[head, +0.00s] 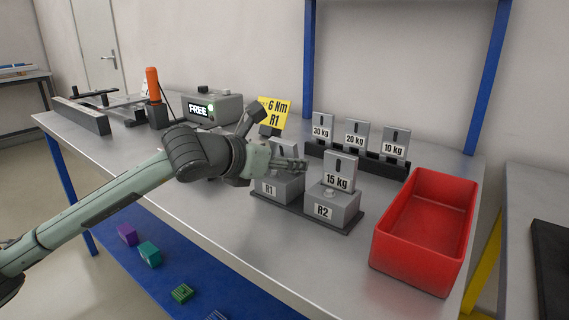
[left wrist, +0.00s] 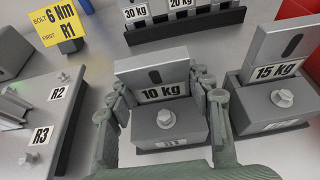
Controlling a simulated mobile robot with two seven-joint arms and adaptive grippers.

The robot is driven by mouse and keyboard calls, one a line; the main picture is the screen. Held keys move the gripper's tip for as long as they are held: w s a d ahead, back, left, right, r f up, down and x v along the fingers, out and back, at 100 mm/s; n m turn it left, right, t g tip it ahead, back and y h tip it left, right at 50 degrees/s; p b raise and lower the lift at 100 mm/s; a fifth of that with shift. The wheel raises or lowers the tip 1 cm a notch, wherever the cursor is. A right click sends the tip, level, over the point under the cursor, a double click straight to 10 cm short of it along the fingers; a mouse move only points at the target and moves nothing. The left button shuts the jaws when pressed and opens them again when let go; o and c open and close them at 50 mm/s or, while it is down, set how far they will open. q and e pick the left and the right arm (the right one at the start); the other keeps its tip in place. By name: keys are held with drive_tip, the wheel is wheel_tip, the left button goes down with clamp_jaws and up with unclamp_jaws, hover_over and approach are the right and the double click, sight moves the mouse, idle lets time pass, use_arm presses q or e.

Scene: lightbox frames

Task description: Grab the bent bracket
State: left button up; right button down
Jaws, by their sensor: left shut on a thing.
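A grey upright slotted bracket labelled 10 kg (left wrist: 154,73) stands at the block marked R1 (head: 277,187), with a bolt head (left wrist: 166,118) in front of it. In the head view the bracket is mostly hidden behind my left gripper (head: 290,164). In the left wrist view my left gripper (left wrist: 160,92) has its fingers on both sides of this bracket, shut on it. A similar bracket labelled 15 kg (head: 338,171) stands at the block marked R2 (head: 333,208), to the right. I cannot tell a bend in either bracket. My right gripper is not in view.
A dark rack (head: 361,162) behind holds plates labelled 30, 20 and 10 kg. A red bin (head: 416,246) is at the right. A yellow sign (head: 274,112) reads 6 Nm R1. A grey box with a FREE display (head: 213,107) and an orange-handled tool (head: 153,84) are at the back left.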

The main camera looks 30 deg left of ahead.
use_arm(q)
drive_tip(key=shift+c, duration=0.9)
drive_tip(key=shift+r, duration=0.1)
